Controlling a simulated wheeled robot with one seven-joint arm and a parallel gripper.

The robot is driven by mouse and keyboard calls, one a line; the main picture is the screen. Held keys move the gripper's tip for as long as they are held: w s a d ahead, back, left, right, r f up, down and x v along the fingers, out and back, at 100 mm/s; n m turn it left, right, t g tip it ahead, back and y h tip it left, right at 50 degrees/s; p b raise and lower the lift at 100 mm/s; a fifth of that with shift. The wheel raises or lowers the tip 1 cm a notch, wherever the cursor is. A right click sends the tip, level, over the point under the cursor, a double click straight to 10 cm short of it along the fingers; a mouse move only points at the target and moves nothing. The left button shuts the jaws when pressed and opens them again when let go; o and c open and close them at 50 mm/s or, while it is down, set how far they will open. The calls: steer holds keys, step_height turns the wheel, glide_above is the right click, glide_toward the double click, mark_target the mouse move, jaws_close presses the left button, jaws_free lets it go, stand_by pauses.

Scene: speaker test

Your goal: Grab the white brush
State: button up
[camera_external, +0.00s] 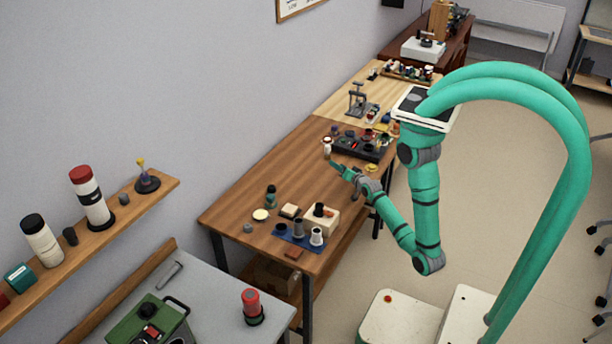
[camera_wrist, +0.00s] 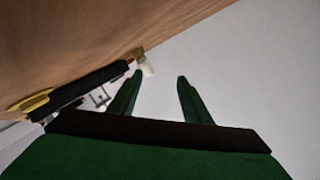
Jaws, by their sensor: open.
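My gripper (camera_external: 335,166) is over the table, a little nearer the camera than the white item. In the wrist view my gripper (camera_wrist: 159,80) is open, with nothing between its two dark green fingers.
A dark tray (camera_external: 345,146) with several small items lies right of the white item. A blue mat (camera_external: 288,237) with cups, a pale box (camera_external: 327,222) and a green bottle (camera_external: 271,196) are at the table's near end. Bare wood lies between.

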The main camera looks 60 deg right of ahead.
mark_target(329, 148)
steer(key=w+d+n+g, duration=0.1)
steer(key=w+d, duration=0.1)
steer(key=d, duration=0.1)
steer(key=w+d+r+n+g, duration=0.1)
steer(key=w+d+n, duration=0.1)
steer(key=w+d, duration=0.1)
steer(key=w+d+n+g, duration=0.1)
steer(key=w+d+n, duration=0.1)
steer(key=d, duration=0.1)
steer(key=shift+w+r+g+h, duration=0.2)
steer(key=shift+w+g+h, duration=0.05)
steer(key=shift+g+h, duration=0.05)
steer(key=x, duration=0.5)
steer(key=shift+w+f, duration=0.1)
steer(key=shift+w, duration=0.05)
steer(key=shift+x, duration=2.7)
steer(key=shift+w, duration=0.1)
steer(key=shift+c, duration=0.2)
jaws_close()
